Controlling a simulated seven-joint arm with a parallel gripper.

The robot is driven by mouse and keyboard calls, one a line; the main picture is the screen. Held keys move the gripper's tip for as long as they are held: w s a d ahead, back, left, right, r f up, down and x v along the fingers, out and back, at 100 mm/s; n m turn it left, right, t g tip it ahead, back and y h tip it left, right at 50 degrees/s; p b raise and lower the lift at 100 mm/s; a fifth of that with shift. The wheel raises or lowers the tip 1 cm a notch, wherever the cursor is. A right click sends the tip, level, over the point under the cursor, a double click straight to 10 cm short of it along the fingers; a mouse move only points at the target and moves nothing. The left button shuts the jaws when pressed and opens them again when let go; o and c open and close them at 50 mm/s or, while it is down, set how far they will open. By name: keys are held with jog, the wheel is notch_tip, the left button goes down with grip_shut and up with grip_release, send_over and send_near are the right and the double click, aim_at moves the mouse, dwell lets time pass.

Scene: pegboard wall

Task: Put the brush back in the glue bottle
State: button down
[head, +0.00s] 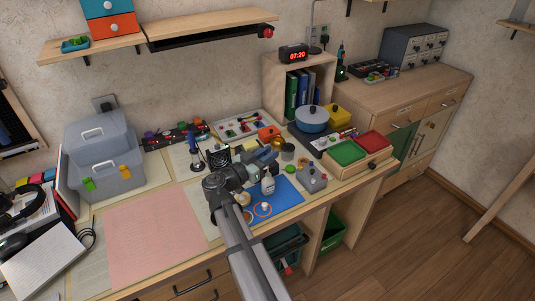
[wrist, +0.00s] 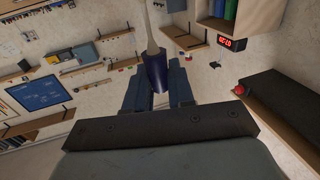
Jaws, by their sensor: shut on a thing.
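In the wrist view my gripper (wrist: 157,95) is shut on a brush (wrist: 156,74) by its dark blue part, and a pale, narrowing shaft sticks out beyond the fingers. In the head view my gripper (head: 271,157) is above the bench, near a small pale bottle (head: 268,187) that looks like the glue bottle. The bottle stands upright on a blue mat (head: 287,190), just below the gripper in the picture. The brush cannot be made out in the head view. The bottle's opening is too small to tell.
Small jars (head: 288,152) stand behind. Green (head: 347,152) and red trays are farther right. A pink mat (head: 155,237) lies clear on the left.

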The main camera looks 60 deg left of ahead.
aim_at(268, 183)
jog(key=shift+f, duration=0.7)
jog(key=shift+f, duration=0.35)
jog(key=shift+f, duration=0.75)
dwell(0.4)
jog(key=shift+f, duration=0.3)
jog(key=shift+f, duration=0.55)
dwell(0.4)
jog(key=c, duration=0.9)
grip_release()
jog(key=shift+o, duration=0.5)
jog(key=o, duration=0.6)
jog(key=shift+c, duration=0.2)
